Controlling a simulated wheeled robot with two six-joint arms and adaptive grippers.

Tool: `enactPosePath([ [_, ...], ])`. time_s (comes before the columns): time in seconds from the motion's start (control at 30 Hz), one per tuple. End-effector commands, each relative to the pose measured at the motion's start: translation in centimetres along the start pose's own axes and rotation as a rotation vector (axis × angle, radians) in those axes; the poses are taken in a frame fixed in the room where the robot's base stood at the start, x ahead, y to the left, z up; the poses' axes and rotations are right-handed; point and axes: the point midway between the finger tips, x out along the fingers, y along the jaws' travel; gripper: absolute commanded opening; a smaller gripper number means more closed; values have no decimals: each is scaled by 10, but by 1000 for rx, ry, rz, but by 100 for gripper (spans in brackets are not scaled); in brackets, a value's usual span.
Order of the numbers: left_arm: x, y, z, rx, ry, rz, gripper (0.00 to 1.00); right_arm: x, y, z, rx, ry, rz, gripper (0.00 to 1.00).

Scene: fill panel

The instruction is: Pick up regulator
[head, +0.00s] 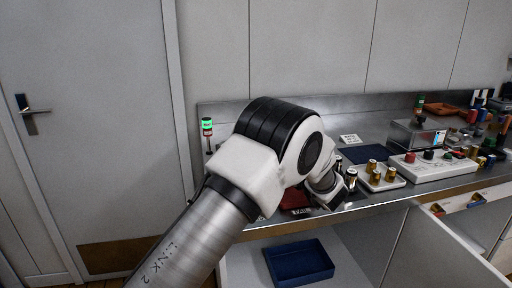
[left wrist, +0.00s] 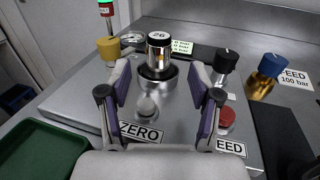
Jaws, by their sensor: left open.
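My left gripper (left wrist: 161,82) is open, with its purple-padded fingers on either side of a silver cylinder with a black cap (left wrist: 159,52) reading what looks like 26. This cylinder stands upright in a dark round seat on a metal panel (left wrist: 85,88). I cannot tell whether the fingers touch it. A brass fitting with a blue cap (left wrist: 264,78) stands to the right, by a FEED 100 bar label. I cannot tell for certain which part is the regulator. In the head view my left gripper (head: 330,197) is at the bench's front, partly hidden by my arm.
Near the fingers are a black knob (left wrist: 225,67), a red button (left wrist: 226,119) and a pale button (left wrist: 146,108). A green tray (left wrist: 40,152) lies left. In the head view, a tray with brass parts (head: 396,183) and a white button box (head: 430,170) stand right.

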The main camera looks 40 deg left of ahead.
Motion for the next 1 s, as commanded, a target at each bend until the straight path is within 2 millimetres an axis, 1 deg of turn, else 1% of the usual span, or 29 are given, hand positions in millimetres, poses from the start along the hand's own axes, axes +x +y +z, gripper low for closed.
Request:
enactPosePath([
  [0.27,37,2,2,0,2,3,63,-9,0,0,1,-1,0,40],
  [0.37,57,3,3,0,2,4,63,-16,0,0,1,-1,0,40],
  [0.43,68,2,2,0,2,2,63,-16,0,0,1,0,0,40],
  [0.53,76,2,1,1,1,0,63,-17,0,0,1,0,0,40],
  [0.7,76,1,1,2,0,-1,63,-16,0,0,1,0,0,40],
  [0.73,76,2,1,2,0,-1,56,-16,0,0,1,0,0,40],
  [0.77,76,2,1,2,0,-1,46,-16,0,0,1,0,0,40],
  [0.8,76,2,1,2,0,0,31,-16,0,0,1,0,0,40],
  [0.9,76,2,0,2,0,0,0,-16,0,0,1,0,0,40],
  [1.0,76,2,1,1,-1,0,0,-16,0,0,1,-1,0,40],
])
